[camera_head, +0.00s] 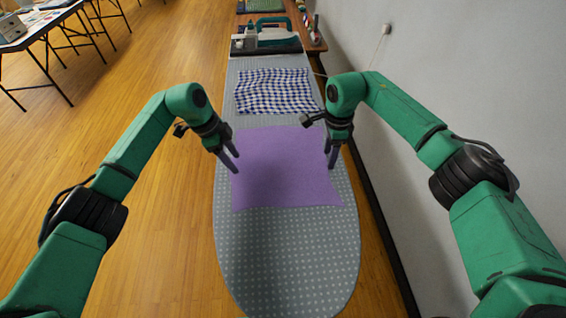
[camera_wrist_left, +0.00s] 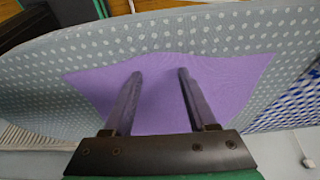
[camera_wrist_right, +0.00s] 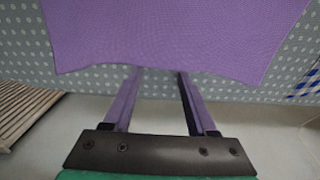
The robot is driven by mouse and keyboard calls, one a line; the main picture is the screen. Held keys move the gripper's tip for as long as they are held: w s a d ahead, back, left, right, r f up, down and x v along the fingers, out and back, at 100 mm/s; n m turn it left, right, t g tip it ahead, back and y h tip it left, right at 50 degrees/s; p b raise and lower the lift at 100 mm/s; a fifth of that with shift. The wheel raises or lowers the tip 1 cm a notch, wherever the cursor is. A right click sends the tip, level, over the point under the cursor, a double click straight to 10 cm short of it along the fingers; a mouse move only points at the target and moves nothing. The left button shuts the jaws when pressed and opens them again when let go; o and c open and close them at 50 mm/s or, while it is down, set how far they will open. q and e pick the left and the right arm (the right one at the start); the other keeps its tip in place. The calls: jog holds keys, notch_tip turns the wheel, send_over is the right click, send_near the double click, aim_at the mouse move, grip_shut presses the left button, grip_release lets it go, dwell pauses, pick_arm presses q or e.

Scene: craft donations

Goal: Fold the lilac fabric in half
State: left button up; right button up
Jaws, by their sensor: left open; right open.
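The lilac fabric (camera_head: 285,180) lies flat and unfolded on the grey dotted ironing board (camera_head: 285,250). It also shows in the left wrist view (camera_wrist_left: 160,90) and in the right wrist view (camera_wrist_right: 160,40). My left gripper (camera_head: 237,163) is open and empty over the fabric's left edge; its fingers (camera_wrist_left: 158,74) show apart over the lilac cloth. My right gripper (camera_head: 333,160) is open and empty at the fabric's right edge; its fingertips (camera_wrist_right: 160,70) overlap that edge in the right wrist view. I cannot tell whether either gripper touches the cloth.
A blue-and-white checked cloth (camera_head: 275,91) lies on the board just beyond the lilac fabric. A dark tray (camera_head: 268,46) with a bottle and a green-handled item stands further back. A white wall (camera_head: 450,90) runs close along the right. The board's near end is clear.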

pick_arm(q)
jog(key=shift+w+f, duration=0.35)
pick_arm(e)
jog(key=shift+w+f, duration=0.35)
pick_arm(q)
jog(key=shift+s+a+r, duration=0.1)
jog(key=shift+s, duration=0.1)
pick_arm(e)
jog(key=shift+s+a+r, duration=0.15)
jog(key=shift+s+a, duration=0.05)
pick_arm(q)
jog(key=shift+s+a, duration=0.1)
pick_arm(e)
jog(key=shift+s, duration=0.1)
pick_arm(q)
grip_shut()
pick_arm(e)
grip_shut()
